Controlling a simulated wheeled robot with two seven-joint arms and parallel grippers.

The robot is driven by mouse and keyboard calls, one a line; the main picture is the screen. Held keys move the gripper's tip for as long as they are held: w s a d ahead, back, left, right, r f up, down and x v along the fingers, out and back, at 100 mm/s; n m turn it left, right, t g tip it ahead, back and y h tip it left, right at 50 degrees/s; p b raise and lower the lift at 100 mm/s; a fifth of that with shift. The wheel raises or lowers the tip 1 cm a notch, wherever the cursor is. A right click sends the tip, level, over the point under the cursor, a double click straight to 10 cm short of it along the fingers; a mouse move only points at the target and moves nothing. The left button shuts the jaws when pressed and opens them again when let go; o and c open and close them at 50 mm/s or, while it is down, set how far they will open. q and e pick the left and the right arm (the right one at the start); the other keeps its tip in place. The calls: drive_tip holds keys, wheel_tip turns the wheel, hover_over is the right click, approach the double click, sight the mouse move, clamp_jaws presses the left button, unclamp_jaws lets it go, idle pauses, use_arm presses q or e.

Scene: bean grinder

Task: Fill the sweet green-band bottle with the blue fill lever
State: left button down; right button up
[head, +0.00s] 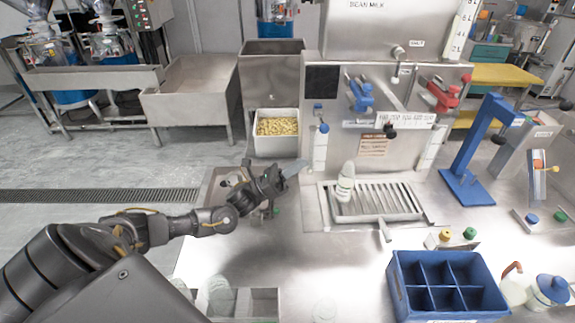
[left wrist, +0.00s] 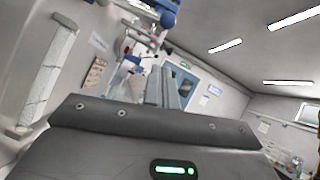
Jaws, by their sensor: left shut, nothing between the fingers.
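A pale bottle (head: 345,184) stands at the left part of the slatted drip tray (head: 405,213), below the steel filling machine; its band is too small to read clearly. The blue fill lever (head: 361,97) is on the machine's front, above the bottle. A blue part, likely this lever, also shows at the top of the left wrist view (left wrist: 163,14). My left gripper (head: 294,168) is shut and empty, left of the bottle and apart from it, lower than the blue lever. Its closed fingers (left wrist: 168,88) show in the left wrist view. My right gripper is not in view.
A red lever (head: 441,96) is right of the blue one. A blue divided crate (head: 397,290) stands at the front right, near yellow and green caps (head: 470,233). A blue stand (head: 468,188) is right of the tray. Clear bottles (head: 215,296) are at the front left.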

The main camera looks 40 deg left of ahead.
sight(322, 121)
use_arm(q)
drive_tip(key=w+d+r+p, duration=0.2)
drive_tip(key=w+r+p, duration=0.1)
drive_tip(key=r, duration=0.3)
drive_tip(key=shift+w+d+p, duration=0.15)
drive_tip(key=shift+w+p, duration=0.25)
drive_tip(key=shift+p, duration=0.15)
drive_tip(key=shift+w, duration=0.15)
